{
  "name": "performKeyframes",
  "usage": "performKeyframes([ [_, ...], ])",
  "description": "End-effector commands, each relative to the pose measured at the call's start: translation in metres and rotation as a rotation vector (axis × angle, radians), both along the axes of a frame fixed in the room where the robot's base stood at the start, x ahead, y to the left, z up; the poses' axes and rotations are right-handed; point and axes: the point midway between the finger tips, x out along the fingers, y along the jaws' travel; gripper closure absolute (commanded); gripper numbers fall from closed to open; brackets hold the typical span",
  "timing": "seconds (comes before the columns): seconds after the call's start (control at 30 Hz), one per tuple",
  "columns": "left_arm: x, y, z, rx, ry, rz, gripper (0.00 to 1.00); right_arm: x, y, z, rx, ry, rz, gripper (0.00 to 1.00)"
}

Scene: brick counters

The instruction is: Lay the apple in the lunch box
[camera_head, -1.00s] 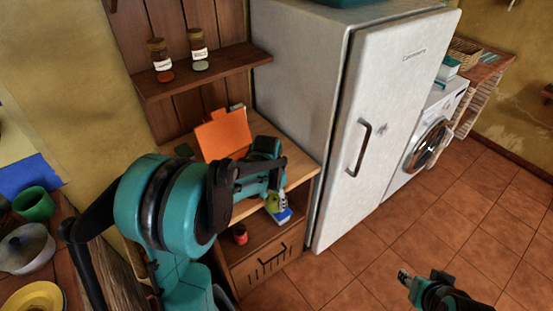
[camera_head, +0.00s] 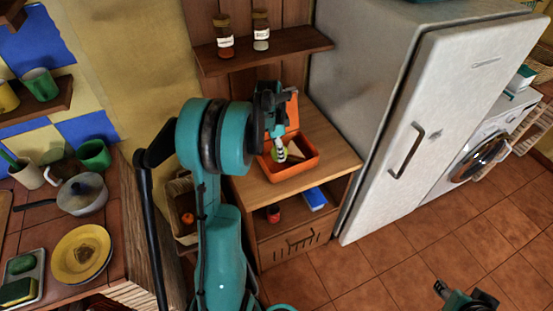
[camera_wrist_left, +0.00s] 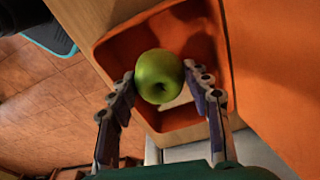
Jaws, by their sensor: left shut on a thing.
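The green apple (camera_wrist_left: 158,75) is held between the two fingers of my left gripper (camera_wrist_left: 160,82), which is shut on it. The orange lunch box (camera_head: 292,172) stands open on the wooden counter, its lid raised at the back. In the left wrist view the lunch box (camera_wrist_left: 108,58) opening lies behind the apple, so the apple is over or inside the box; its exact height is hard to tell. A pale item (camera_wrist_left: 181,98) in the box is partly hidden by the apple. My right gripper (camera_head: 440,288) is at the lower right over the floor, its fingers too small to judge.
The wooden counter (camera_head: 335,150) has free room right of the box. A fridge (camera_head: 390,110) stands close on the right. A shelf with two jars (camera_head: 261,30) is above. A red can (camera_head: 273,213) and a blue item (camera_head: 314,198) sit on the lower shelf.

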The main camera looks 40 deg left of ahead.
Motion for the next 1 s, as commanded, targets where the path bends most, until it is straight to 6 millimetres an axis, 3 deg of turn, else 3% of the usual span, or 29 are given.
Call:
performKeyframes([
  [0.23,-0.002,0.011,-0.015,0.0,0.0,0.0,0.81,0.0,0.0,-0.006,0.0,0.0,0.0,0.6],
  [0.47,-0.001,0.01,-0.047,0.0,0.0,0.0,0.81,0.0,0.0,-0.019,0.0,0.0,0.0,0.6],
  [0.83,-0.001,0.01,-0.05,0.0,0.0,0.0,0.81,0.0,0.0,-0.021,0.0,0.0,0.0,0.6],
  [0.87,-0.001,0.01,-0.051,0.0,0.0,0.0,0.49,0.0,0.0,-0.021,0.0,0.0,0.0,0.6],
  [0.9,-0.001,0.01,-0.05,0.0,0.0,0.0,0.38,0.0,0.0,-0.02,0.0,0.0,0.0,0.6],
  [0.93,-0.001,0.01,-0.05,0.0,0.0,0.0,0.31,0.0,0.0,-0.02,0.0,0.0,0.0,0.6],
  [1.0,-0.001,0.01,-0.049,0.0,0.0,0.0,0.31,0.0,0.0,-0.02,0.0,0.0,0.0,0.6],
])
